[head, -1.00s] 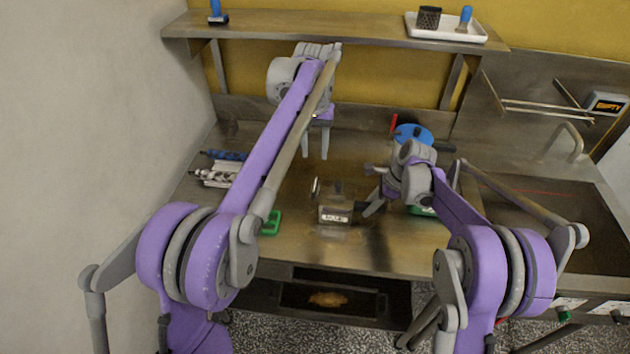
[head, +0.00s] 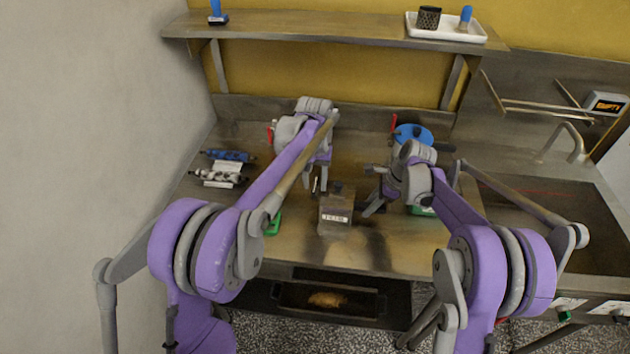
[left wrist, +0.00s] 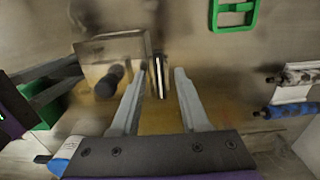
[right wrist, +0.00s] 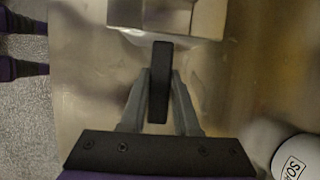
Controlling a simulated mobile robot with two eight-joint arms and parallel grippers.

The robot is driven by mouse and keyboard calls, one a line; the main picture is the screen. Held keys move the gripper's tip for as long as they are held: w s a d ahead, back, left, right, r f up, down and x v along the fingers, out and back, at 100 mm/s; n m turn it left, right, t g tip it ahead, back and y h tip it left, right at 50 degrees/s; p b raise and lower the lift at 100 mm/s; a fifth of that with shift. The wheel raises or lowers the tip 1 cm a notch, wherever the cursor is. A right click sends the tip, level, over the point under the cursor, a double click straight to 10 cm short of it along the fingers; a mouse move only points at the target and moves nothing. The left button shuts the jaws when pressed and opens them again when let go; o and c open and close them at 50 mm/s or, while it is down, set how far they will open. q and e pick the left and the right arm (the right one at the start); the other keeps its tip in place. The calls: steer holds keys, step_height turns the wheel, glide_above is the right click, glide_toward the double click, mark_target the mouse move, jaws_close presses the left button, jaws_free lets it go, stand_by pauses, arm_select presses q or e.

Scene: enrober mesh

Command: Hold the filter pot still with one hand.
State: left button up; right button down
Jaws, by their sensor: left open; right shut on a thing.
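The filter pot (head: 336,222) is a boxy metal container with a white label, standing on the steel worktop. My right gripper (head: 371,190) is at its right side. In the right wrist view that gripper (right wrist: 160,85) is shut on the pot's black handle (right wrist: 160,65), and the pot's body (right wrist: 130,12) is at the top edge. My left gripper (head: 318,187) is low, just left of the pot, open and empty. In the left wrist view a thin upright metal piece (left wrist: 160,75) shows between its open fingers (left wrist: 160,95), beside the pot (left wrist: 92,52); whether they touch is unclear.
A green frame (left wrist: 235,14) lies near the left gripper. Rollers (head: 222,178) lie at the left of the worktop. A blue disc (head: 413,133) is behind the right gripper. A shelf (head: 330,28) runs along the back. The worktop's front (head: 385,250) is clear.

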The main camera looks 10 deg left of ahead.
arm_select(q)
jaws_close()
stand_by(0.5)
steer(key=m, duration=0.4)
steer(key=shift+m, duration=0.4)
steer(key=m, duration=0.4)
steer(key=shift+m, duration=0.3)
steer(key=m, duration=0.4)
steer(key=shift+m, duration=2.3)
